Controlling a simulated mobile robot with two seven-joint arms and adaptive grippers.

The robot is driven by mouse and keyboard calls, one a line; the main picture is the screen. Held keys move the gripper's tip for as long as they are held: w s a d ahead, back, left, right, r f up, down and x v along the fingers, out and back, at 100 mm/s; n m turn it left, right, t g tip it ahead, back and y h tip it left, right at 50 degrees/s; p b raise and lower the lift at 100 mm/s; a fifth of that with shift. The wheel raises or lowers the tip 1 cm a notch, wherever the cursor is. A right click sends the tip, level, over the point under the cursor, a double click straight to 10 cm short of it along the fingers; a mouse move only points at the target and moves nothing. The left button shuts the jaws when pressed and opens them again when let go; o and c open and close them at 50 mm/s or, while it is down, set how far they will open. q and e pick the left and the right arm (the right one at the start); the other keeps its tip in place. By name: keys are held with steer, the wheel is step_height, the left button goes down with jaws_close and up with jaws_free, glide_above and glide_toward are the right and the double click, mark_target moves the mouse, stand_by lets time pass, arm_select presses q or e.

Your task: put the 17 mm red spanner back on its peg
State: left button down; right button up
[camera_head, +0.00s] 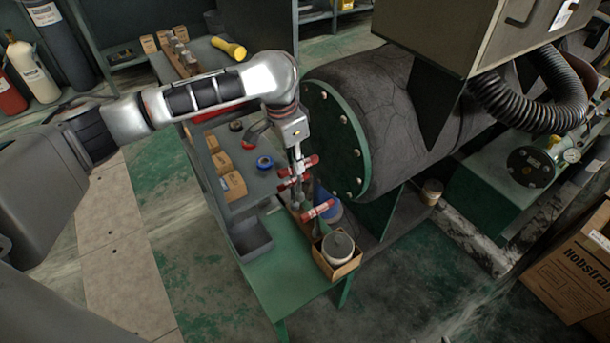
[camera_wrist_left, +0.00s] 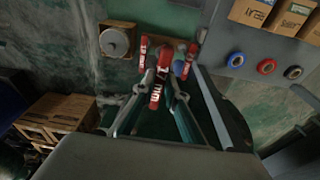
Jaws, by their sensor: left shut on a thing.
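My left gripper (camera_head: 297,172) reaches down over the end of the green bench beside the big tank. It is shut on a red spanner (camera_wrist_left: 157,94), whose red band with white lettering shows between the fingers in the left wrist view; the lettering's size number is not clear. More red-banded spanners stand close by, one at the left (camera_wrist_left: 143,52) and one at the right (camera_wrist_left: 189,62). Another red band (camera_head: 318,210) shows below the gripper in the head view. The pegs are hidden or too small to make out. My right gripper is not in view.
A round grey container in a cardboard box (camera_head: 338,248) stands at the bench's near end. The green-flanged tank (camera_head: 340,140) is close on the right. A grey tray (camera_head: 250,238), tape rolls (camera_head: 264,162) and small boxes (camera_head: 234,186) lie at the left.

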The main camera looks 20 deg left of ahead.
arm_select(q)
steer(key=w+f+m+b, duration=0.3)
steer(key=w+f+b, duration=0.1)
steer(key=f, duration=0.9)
steer(key=shift+d+g+b, duration=0.3)
steer(key=shift+b, duration=0.55)
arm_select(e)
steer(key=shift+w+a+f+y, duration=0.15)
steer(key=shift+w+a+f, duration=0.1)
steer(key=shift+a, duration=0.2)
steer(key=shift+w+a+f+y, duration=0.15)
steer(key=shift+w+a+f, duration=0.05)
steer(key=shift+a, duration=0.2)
arm_select(q)
steer(key=shift+f, duration=0.15)
steer(key=shift+a+f, duration=0.1)
steer(key=shift+f, duration=0.25)
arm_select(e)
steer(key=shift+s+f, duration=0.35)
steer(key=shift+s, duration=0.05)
